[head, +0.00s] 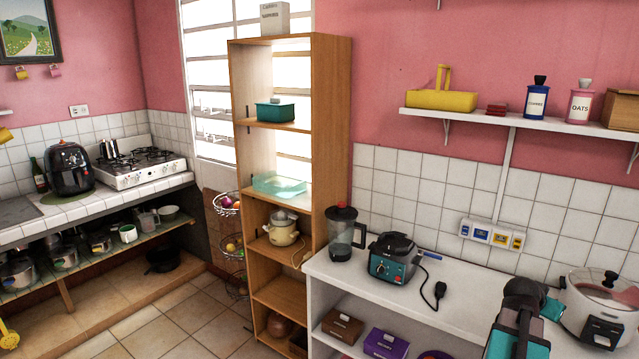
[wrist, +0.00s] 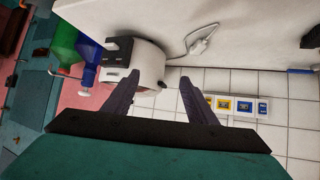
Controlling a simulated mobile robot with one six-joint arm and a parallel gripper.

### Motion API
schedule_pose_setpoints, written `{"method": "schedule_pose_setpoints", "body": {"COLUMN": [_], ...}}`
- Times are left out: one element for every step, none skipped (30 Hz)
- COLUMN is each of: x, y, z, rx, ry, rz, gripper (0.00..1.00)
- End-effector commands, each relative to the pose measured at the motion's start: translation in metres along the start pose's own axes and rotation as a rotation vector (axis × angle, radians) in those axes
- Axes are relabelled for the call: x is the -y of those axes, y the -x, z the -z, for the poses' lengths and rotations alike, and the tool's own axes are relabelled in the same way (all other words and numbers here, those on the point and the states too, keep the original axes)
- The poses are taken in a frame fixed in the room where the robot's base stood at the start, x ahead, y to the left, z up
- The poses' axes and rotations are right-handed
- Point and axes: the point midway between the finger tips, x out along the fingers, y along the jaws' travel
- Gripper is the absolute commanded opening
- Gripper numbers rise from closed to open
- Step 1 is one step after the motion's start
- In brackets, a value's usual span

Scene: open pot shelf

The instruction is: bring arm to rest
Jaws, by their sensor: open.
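My gripper (wrist: 158,80) shows in the wrist view with its two dark fingers apart and nothing between them. A white appliance with a dark panel (wrist: 148,70) shows beyond the fingers; I cannot tell the exact gap. In the head view part of my arm (head: 518,318) rises at the lower right, in front of the white counter (head: 455,290). The fingers cannot be made out there.
On the counter stand a blender (head: 345,235), a teal cooker (head: 392,260) with a black plug, and a white rice cooker (head: 597,303) right beside my arm. A wall shelf (head: 470,117) hangs above. A tall wooden shelf (head: 332,130) stands left; floor shows further left.

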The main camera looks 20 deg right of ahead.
Motion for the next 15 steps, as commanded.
{"method": "schedule_pose_setpoints", "body": {"x": [0.006, 0.01, 0.016, 0.019, 0.023, 0.03, 0.035, 0.04, 0.047, 0.054, 0.06, 0.07, 0.077, 0.084, 0.093], "y": [-0.002, -0.002, -0.004, -0.005, -0.006, -0.007, -0.008, -0.008, -0.01, -0.01, -0.011, -0.012, -0.012, -0.012, -0.012], "z": [-0.009, -0.014, -0.022, -0.028, -0.035, -0.044, -0.052, -0.06, -0.072, -0.083, -0.093, -0.111, -0.123, -0.137, -0.154], "rx": [0.012, 0.019, 0.03, 0.039, 0.048, 0.061, 0.072, 0.084, 0.101, 0.115, 0.129, 0.152, 0.169, 0.187, 0.21], "ry": [0.01, 0.017, 0.026, 0.033, 0.04, 0.05, 0.059, 0.068, 0.083, 0.097, 0.109, 0.129, 0.144, 0.161, 0.183], "rz": [0.006, 0.01, 0.015, 0.019, 0.023, 0.03, 0.035, 0.039, 0.046, 0.053, 0.06, 0.071, 0.078, 0.085, 0.096], "gripper": [0.52, 0.52, 0.52, 0.52, 0.52, 0.52, 0.52, 0.52, 0.52, 0.52, 0.52, 0.52, 0.52, 0.52, 0.52]}}
